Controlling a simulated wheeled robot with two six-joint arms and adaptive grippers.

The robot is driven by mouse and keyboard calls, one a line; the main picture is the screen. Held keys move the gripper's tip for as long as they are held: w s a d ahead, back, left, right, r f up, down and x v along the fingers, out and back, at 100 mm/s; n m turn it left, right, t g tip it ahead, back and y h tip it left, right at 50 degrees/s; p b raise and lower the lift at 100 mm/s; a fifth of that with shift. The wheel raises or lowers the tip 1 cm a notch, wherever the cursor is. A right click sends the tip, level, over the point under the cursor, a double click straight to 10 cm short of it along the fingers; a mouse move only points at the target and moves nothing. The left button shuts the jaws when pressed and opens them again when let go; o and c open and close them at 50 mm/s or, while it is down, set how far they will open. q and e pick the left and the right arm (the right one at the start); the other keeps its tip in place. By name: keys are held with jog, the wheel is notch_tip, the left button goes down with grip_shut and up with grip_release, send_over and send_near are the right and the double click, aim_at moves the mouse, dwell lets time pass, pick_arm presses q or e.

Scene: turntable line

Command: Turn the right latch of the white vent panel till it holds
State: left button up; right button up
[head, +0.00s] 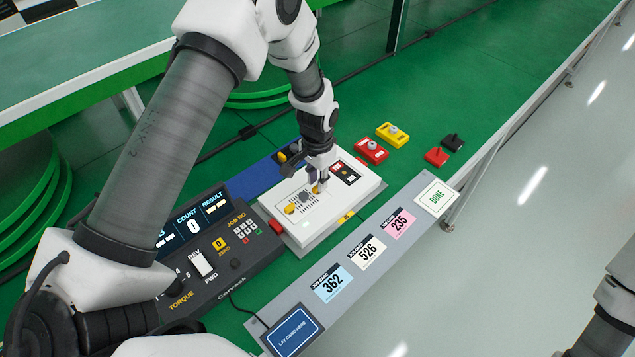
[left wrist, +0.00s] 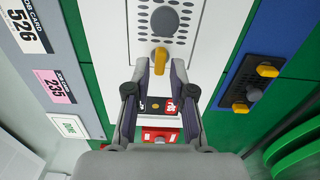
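The white vent panel (head: 362,196) lies flat on the green bench, with a round vent and slots in its middle. Its right latch (left wrist: 160,61) is a small yellow tab, lying nearly along the panel's length in the left wrist view. The left latch (head: 289,209), also yellow, is at the panel's other end. My left gripper (head: 318,187) is over the right latch. In the left wrist view its fingertips (left wrist: 161,66) are apart, one on each side of the tab, with a gap showing. My right gripper is out of view; only part of that arm shows.
A black control console (head: 232,262) stands left of the panel. A grey strip with job cards (head: 365,251) runs along the front. Red and yellow blocks (head: 392,133) sit beyond the panel. A dark part with yellow tabs (left wrist: 249,83) lies on the blue mat.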

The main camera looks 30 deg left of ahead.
pick_arm(q)
notch_tip(320, 180, up, 10)
dwell(0.6)
